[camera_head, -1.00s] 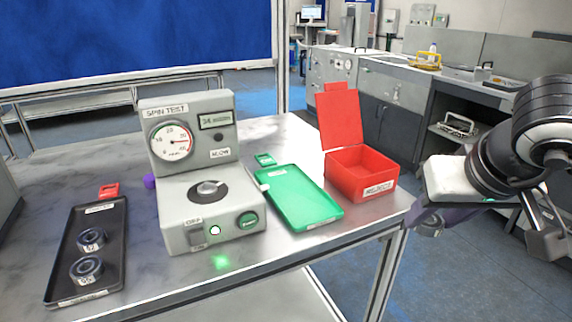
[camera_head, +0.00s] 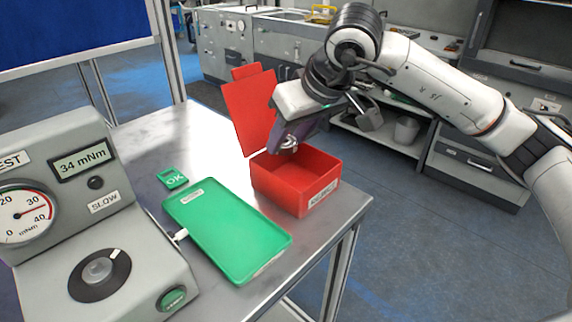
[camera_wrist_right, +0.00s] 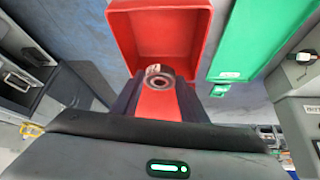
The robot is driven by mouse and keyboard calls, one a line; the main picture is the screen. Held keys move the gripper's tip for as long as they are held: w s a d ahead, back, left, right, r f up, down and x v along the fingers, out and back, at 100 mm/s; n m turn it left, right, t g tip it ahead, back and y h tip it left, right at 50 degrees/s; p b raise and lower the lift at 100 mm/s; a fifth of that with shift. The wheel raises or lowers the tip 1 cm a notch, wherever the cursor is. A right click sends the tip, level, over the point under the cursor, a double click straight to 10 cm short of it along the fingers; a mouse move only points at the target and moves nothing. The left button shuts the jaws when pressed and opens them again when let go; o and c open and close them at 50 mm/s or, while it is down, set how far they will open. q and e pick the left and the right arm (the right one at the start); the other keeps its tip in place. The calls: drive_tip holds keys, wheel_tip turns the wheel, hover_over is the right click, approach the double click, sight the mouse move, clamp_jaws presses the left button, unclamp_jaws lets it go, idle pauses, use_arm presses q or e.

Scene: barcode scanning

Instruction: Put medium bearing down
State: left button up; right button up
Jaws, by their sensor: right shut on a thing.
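My right gripper (camera_head: 291,140) is above the red box (camera_head: 322,200), over its open top. It is shut on a dark ring-shaped bearing (camera_wrist_right: 159,82), which shows between the fingers in the right wrist view. In the head view the bearing (camera_head: 289,144) is partly hidden by the gripper. In the right wrist view the red box (camera_wrist_right: 196,25) lies beyond the bearing, and its inside looks empty where I can see it. The bearing's size label cannot be read. My left gripper is not in view.
The green tray (camera_head: 225,232) lies empty beside the red box, with a green OK tag (camera_head: 173,178) at its far end. The spin test machine (camera_head: 60,215) stands at the left and reads 34 mNm. The red lid (camera_head: 249,110) stands open behind the box.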

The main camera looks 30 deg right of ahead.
drive_tip(key=shift+s+f, duration=0.15)
drive_tip(key=shift+f, duration=1.25)
wheel_tip(320, 180, down, 3)
drive_tip(key=shift+f, duration=0.2)
use_arm(q)
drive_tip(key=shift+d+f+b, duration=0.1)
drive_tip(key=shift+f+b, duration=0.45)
drive_tip(key=shift+b, duration=0.2)
use_arm(e)
drive_tip(key=shift+f, duration=0.65)
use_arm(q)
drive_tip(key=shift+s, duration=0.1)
use_arm(e)
drive_tip(key=shift+r, duration=0.1)
drive_tip(key=o, duration=1)
drive_tip(key=shift+c, duration=0.2)
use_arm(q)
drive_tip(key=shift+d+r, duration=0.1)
